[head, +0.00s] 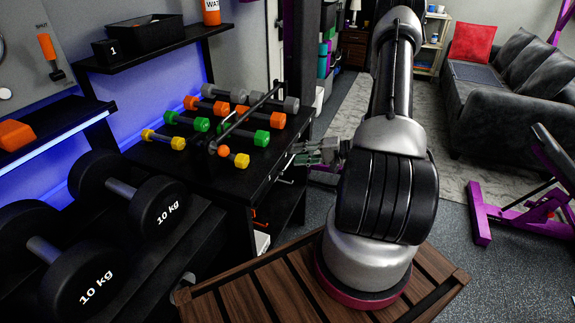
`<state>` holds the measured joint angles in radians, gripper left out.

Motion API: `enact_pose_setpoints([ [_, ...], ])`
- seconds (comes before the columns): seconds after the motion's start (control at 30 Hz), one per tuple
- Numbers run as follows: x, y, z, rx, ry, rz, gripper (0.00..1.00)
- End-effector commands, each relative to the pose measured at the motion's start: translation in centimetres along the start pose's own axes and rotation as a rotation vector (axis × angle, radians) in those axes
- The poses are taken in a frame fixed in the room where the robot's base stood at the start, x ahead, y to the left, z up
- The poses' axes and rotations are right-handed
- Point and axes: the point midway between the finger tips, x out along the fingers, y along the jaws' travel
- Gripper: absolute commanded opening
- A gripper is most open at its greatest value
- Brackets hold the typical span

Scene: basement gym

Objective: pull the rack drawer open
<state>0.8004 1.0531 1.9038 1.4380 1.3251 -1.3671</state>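The black rack (206,178) stands left of my arm, with colourful dumbbells on its top. Its front side faces right, towards my arm. A small pale piece that may be a drawer handle (285,181) shows on that side, just under the top. I see no clear gap around a drawer front, and the face is dark and seen at a steep angle. My gripper (305,153) is beside the rack's front edge at about top height, pointing left. It is small and partly behind my arm; I cannot tell whether its fingers are apart or touch anything.
Large 10 kg dumbbells (159,204) sit on a low stand at the left. A grey sofa (500,80) and a purple bench frame (482,212) stand right. Carpet between is clear.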

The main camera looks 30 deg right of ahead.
Motion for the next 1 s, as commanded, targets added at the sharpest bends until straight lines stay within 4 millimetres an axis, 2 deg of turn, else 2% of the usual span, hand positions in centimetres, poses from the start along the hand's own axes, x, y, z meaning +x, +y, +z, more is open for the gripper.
enact_pose_setpoints([
  [0.03, -0.1, 2.0, -0.6, 0.016, 0.048, -0.019, 0.32],
  [0.1, -0.2, 3.9, -1.3, 0.023, 0.103, -0.037, 0.32],
  [0.27, -0.2, 6.4, -2.1, 0.03, 0.178, -0.057, 0.32],
  [0.37, 0.6, 6.7, -2.4, 0.027, 0.188, -0.059, 0.32],
  [0.7, 5.9, 6.4, -3.4, 0.028, 0.186, -0.058, 0.32],
  [0.83, 7.0, 6.3, -3.6, 0.028, 0.186, -0.058, 0.32],
  [1.0, 7.3, 6.3, -3.7, 0.029, 0.188, -0.058, 0.32],
])
